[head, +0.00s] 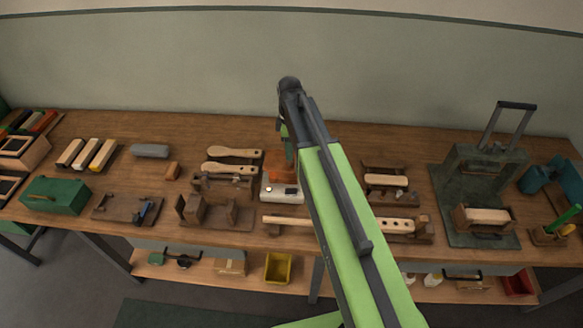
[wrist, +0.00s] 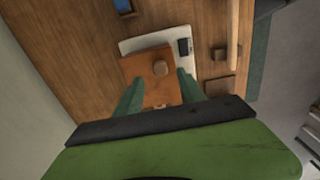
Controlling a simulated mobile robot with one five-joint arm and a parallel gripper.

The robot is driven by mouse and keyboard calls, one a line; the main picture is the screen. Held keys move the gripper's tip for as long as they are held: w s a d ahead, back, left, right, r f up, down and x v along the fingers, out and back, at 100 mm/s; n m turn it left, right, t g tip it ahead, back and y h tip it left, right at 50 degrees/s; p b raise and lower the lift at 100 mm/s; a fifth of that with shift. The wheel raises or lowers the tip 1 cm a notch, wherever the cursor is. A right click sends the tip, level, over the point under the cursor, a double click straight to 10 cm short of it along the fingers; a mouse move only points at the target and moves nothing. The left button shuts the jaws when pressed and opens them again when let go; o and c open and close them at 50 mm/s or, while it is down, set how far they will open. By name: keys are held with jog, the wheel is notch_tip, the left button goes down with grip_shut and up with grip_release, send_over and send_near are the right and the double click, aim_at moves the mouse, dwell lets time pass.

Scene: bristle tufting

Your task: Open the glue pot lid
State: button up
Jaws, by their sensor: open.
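The glue pot is an orange-brown square box (head: 273,165) on a white base (head: 270,189), in the middle of the bench in the head view. I cannot tell whether the fingers touch the lid. In the head view my arm partly hides the pot.
Paddle-shaped wooden brush blanks (head: 235,153) and a wooden fixture (head: 215,212) lie left of the pot. A brush block on a stand (head: 385,180) is to its right. A dark press (head: 485,160) stands farther right. Bare bench shows behind the pot.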

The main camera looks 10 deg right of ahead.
aim_at(282, 158)
notch_tip(282, 158, down, 5)
jog(key=b, duration=0.3)
jog(key=shift+f+b, duration=0.2)
jog(key=shift+b, duration=0.15)
jog(key=shift+r, duration=0.1)
jog(key=shift+c, duration=0.5)
grip_shut()
jog(key=shift+s, duration=0.1)
